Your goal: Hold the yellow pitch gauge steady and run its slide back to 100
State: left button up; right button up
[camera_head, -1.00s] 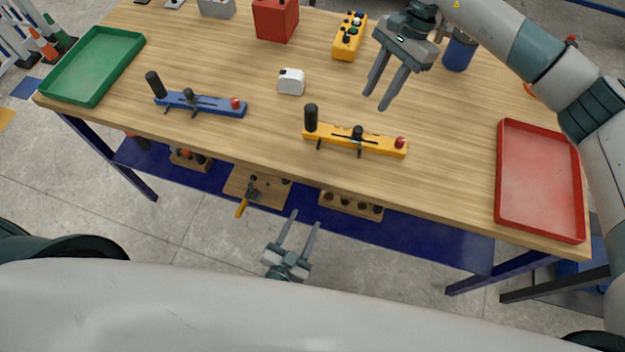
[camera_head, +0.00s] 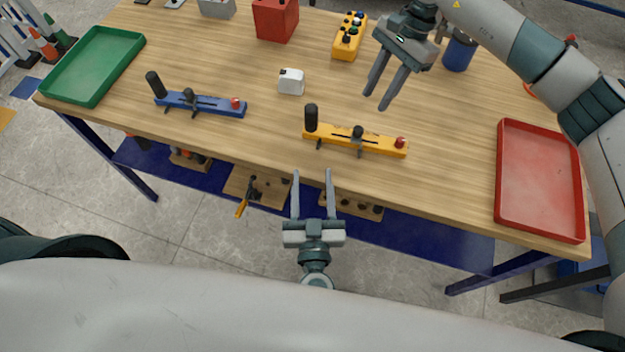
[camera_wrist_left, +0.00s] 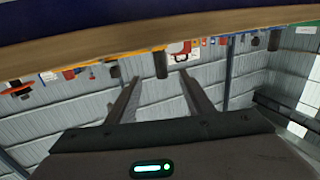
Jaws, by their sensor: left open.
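The yellow pitch gauge (camera_head: 375,145) lies on the wooden table near its front edge. It has a black upright handle at its left end, a dark slide (camera_head: 358,133) near its middle and a red knob (camera_head: 399,142) at its right end. My left gripper (camera_head: 312,175) is open and empty, in front of the table edge and short of the gauge. Its open fingers also show in the left wrist view (camera_wrist_left: 155,85), below the table edge. My right gripper (camera_head: 382,101) is open and empty above the table, behind the gauge.
A blue gauge (camera_head: 210,104) lies to the left, and a white block (camera_head: 291,82) stands behind. A green tray (camera_head: 125,68) is at the left end and a red tray (camera_head: 538,227) at the right. The table's front edge (camera_wrist_left: 130,46) lies close to my left gripper.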

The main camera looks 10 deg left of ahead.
aim_at(311, 127)
pick_arm(q)
jog(key=shift+w, duration=0.2)
jog(key=x, duration=1.7)
grip_shut()
pick_arm(e)
jog(key=shift+o, duration=0.9)
jog(key=s+a+r+n+t+h, duration=0.1)
jog(key=n, duration=0.1)
jog(key=s+a+r+n+t+h, duration=0.1)
jog(key=s+a+r+n+t, duration=0.1)
jog(key=n, duration=0.1)
jog(key=shift+r+h, duration=0.1)
jog(key=shift+h, duration=0.3)
